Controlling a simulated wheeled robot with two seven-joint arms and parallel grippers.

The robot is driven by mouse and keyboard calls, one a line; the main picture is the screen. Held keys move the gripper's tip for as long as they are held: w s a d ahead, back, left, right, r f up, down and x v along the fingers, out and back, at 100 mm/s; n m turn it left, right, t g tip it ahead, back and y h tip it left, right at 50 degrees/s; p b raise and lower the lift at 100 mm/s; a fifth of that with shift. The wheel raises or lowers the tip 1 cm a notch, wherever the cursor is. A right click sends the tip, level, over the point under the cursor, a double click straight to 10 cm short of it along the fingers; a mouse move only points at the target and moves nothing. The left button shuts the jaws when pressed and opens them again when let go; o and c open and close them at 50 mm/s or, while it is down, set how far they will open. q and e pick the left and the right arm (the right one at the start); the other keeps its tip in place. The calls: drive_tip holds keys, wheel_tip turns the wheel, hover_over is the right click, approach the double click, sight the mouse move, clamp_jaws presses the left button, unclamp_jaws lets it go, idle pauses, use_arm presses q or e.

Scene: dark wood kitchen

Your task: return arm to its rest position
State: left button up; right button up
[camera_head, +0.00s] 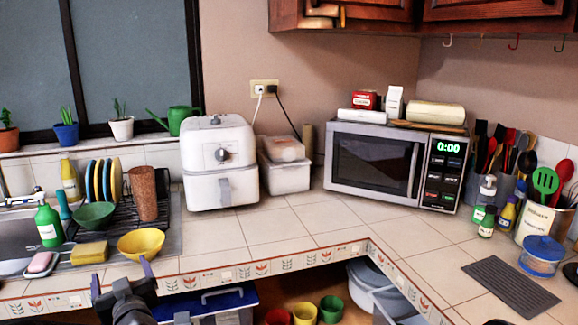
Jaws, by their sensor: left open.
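My left gripper (121,276) shows at the bottom left of the head view, in front of the counter's front edge. Its two fingers point up and stand apart, with nothing between them. The fingertips show just below the yellow bowl (141,244) in the picture; I see no contact with it. The rest of my left arm is cut off by the bottom edge. My right gripper is not in the picture.
The tiled counter (270,228) runs into a corner by the microwave (385,165). A drying rack with dishes and a green bottle (49,224) stand above my left gripper in view. A white air fryer (220,165) stands behind. Several cups (304,313) show below the counter.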

use_arm(q)
drive_tip(key=s+d+f+m+g+h+p, duration=0.15)
drive_tip(key=d+f+h, duration=0.35)
drive_tip(key=d+f, duration=0.55)
drive_tip(key=s+d+f+m+g+h, duration=0.3)
drive_tip(key=d+f+h, duration=0.35)
drive_tip(key=f, duration=0.65)
drive_tip(key=s+d+f+g+h, duration=0.1)
drive_tip(key=s+d+f+g, duration=0.2)
drive_tip(key=s, duration=0.6)
drive_tip(key=s+d+f+m+g+p, duration=0.1)
drive_tip(key=s+d+f+g, duration=0.2)
drive_tip(key=s+d+f, duration=0.3)
drive_tip(key=s+d+f+m+g+h+p, duration=0.1)
drive_tip(key=s+d+f+g, duration=0.2)
drive_tip(key=s+d+f, duration=0.2)
drive_tip(key=s+f, duration=0.3)
drive_tip(key=s, duration=0.4)
drive_tip(key=shift+s+d+f+h, duration=0.2)
drive_tip(key=shift+s+h, duration=0.1)
drive_tip(key=shift+h, duration=0.05)
